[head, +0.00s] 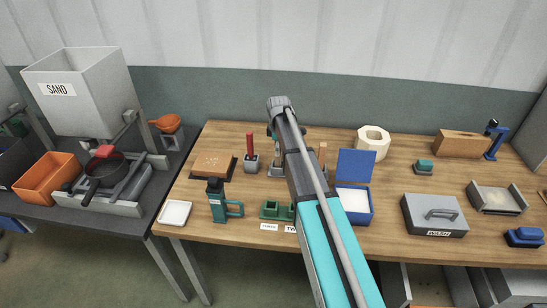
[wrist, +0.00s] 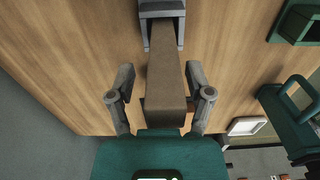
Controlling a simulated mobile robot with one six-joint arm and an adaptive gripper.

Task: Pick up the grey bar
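In the wrist view a brownish-grey upright bar (wrist: 165,75) stands in a grey block (wrist: 161,9). It looks like the grey bar, though its colour is dull brown here. My gripper (wrist: 160,88) is open, with one finger on each side of the bar and a visible gap on both sides. The bar's near end lies between the fingers, close to the teal palm. In the head view my arm covers most of this spot; only part of a grey base (head: 274,170) shows beside it.
In the head view a red-handled bar in a grey block (head: 251,162) stands just left of my arm. A teal clamp-like tool (head: 217,207) and a green holder (head: 270,211) are in front. An open blue box (head: 355,203) is to the right.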

